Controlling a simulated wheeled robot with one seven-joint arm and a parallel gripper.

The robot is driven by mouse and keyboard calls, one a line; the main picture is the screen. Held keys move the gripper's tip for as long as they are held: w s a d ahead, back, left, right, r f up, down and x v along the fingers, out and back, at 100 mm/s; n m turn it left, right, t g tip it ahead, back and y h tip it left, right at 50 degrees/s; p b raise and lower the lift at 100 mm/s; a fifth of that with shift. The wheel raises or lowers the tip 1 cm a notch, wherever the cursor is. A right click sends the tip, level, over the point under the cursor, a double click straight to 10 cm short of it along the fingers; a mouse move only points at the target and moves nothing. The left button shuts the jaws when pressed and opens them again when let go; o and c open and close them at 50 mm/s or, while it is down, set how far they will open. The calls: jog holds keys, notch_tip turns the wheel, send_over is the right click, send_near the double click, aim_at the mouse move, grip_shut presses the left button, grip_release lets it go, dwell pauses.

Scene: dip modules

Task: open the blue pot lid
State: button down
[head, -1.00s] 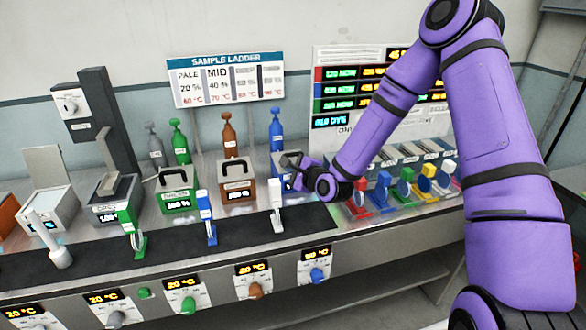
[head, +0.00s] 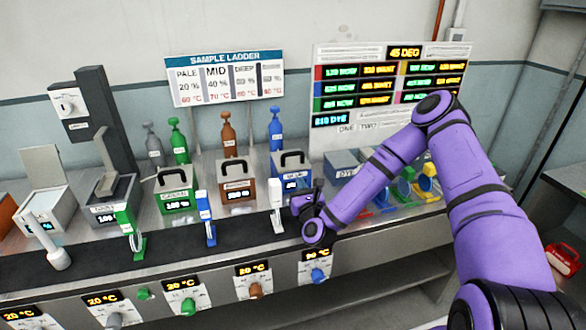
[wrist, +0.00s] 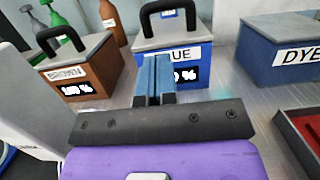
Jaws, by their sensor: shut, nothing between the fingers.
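The blue pot (head: 291,184) stands on the bench at the right end of the pot row, its front label and display partly hidden. Its grey lid with a black loop handle (head: 292,158) sits on top and looks closed. In the wrist view the blue pot (wrist: 199,82) is straight ahead, with its lid (wrist: 186,43) and upright handle (wrist: 146,22) at the top edge. My gripper (head: 299,204) is in front of the pot, below lid level. Its fingers (wrist: 155,62) are shut and empty, covering part of the pot's front; I cannot tell whether they touch it.
The brown pot (head: 237,188) is just left, the green pot (head: 176,202) further left. A blue dye box (wrist: 283,55) is to the right. A white-handled tool (head: 276,205) stands close left of my gripper. Bottles (head: 275,130) stand behind. A red tray (wrist: 302,138) is at right.

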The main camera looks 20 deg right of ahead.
aim_at(292, 169)
jog(key=w, duration=0.3)
jog(key=w+r, duration=0.1)
jog(key=w, duration=0.2)
jog(key=w+r, duration=0.1)
jog(key=w, duration=0.2)
jog(key=shift+w, duration=0.35)
jog(key=shift+r+g, duration=0.4)
jog(key=shift+r, duration=0.05)
